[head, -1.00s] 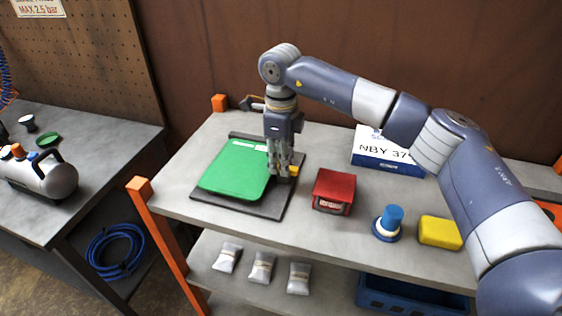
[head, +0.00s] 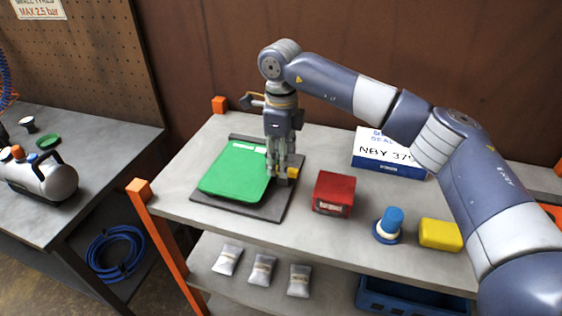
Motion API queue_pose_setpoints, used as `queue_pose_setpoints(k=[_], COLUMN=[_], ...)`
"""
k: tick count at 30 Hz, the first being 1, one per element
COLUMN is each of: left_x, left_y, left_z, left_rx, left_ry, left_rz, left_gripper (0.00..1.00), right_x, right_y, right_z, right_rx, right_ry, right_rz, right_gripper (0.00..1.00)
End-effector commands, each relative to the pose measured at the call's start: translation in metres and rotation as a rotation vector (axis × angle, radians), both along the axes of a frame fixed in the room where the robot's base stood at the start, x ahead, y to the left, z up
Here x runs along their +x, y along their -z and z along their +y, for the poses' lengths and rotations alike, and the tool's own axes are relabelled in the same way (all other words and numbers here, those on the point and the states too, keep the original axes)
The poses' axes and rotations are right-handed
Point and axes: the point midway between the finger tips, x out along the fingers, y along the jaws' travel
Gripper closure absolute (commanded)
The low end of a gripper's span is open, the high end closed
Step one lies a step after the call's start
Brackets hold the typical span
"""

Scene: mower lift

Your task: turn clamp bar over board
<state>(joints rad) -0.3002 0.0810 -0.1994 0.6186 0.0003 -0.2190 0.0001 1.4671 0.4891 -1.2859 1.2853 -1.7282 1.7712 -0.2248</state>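A green board (head: 232,171) lies flat on a dark base plate (head: 262,210) on the grey bench. My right gripper (head: 277,174) points straight down at the board's right edge, over the base plate. A small yellow part (head: 293,172) shows just right of the fingertips. The clamp bar cannot be made out clearly; the gripper hides that spot. Whether the fingers are shut on anything cannot be told. My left gripper is not in view.
A red box (head: 333,193), a blue knob-like item (head: 388,224) and a yellow block (head: 440,234) stand to the right. Grey pouches (head: 262,270) lie on the shelf below. A side table with a tank (head: 42,178) is left.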

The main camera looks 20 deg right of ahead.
Motion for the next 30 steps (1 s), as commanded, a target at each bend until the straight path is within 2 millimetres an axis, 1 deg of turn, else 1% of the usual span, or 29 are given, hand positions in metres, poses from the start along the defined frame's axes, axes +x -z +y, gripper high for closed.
queue_pose_setpoints(k=[1,9,12,15,19,30], left_x=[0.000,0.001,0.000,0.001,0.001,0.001], left_y=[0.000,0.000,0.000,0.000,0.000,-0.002], left_z=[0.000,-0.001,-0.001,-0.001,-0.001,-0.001], left_rx=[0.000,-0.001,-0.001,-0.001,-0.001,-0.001], left_ry=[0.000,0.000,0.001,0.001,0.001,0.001], left_rz=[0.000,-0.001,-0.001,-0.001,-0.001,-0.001], left_gripper=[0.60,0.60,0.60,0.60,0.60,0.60], right_x=[0.001,0.001,0.001,0.001,0.000,0.000], right_y=[-0.010,-0.068,-0.086,-0.098,-0.106,-0.110], right_z=[0.000,0.000,0.001,0.001,0.000,0.000], right_rx=[0.002,0.002,0.002,0.002,0.001,0.001], right_ry=[0.000,0.000,0.000,0.000,0.000,-0.001], right_rz=[-0.005,-0.006,-0.005,-0.004,-0.002,-0.002], right_gripper=[0.62,0.62,0.62,0.62,0.62,0.62])
